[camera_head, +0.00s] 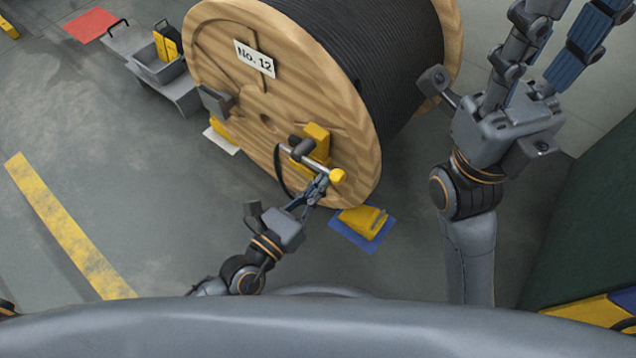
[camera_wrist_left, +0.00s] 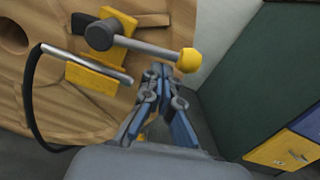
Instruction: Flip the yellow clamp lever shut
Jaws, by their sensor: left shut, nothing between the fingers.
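The yellow clamp (camera_head: 318,133) is mounted on the wooden face of the reel. Its grey lever arm runs from a dark pivot (camera_wrist_left: 99,35) to a round yellow knob (camera_head: 337,176), which in the left wrist view (camera_wrist_left: 188,60) stands out to the right, past the clamp block. My left gripper (camera_head: 318,184) is shut and empty, its fingertips (camera_wrist_left: 166,73) close below the knob; I cannot tell whether they touch. A silver rod (camera_wrist_left: 90,62) with a black cable (camera_wrist_left: 28,95) crosses the clamp's lower part. My right gripper's fingers run out of the head view at upper right.
The large reel (camera_head: 230,55), labelled No. 12, fills the middle. A yellow chock (camera_head: 362,221) on a blue mat sits at its base. A grey bin (camera_head: 160,68) stands at upper left. A dark green panel (camera_head: 590,220) is at right. The left floor is open.

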